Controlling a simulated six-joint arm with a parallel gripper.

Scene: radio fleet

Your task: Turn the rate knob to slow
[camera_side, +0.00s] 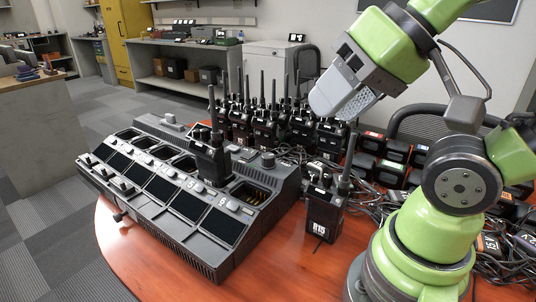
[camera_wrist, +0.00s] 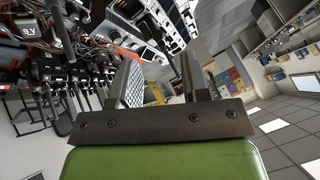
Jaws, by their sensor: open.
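A dark grey multi-bay charger (camera_side: 212,262) lies on the red-brown table with several bays and small screens. A dark round knob (camera_side: 267,159) stands on its right rear part, and a paler grey knob (camera_side: 168,118) stands at its left rear. I cannot read which one is the rate knob or where it points. A black radio (camera_side: 210,160) stands upright in one bay. My gripper (camera_side: 328,100) is open and empty, raised well above the table and to the upper right of the charger. In the wrist view my gripper (camera_wrist: 160,72) shows its two fingers apart, with the charger beyond.
Several upright radios (camera_side: 265,130) line the back. Boxed batteries (camera_side: 392,172) and tangled cables (camera_side: 375,210) lie to the right. The table's front edge (camera_side: 130,265) is bare.

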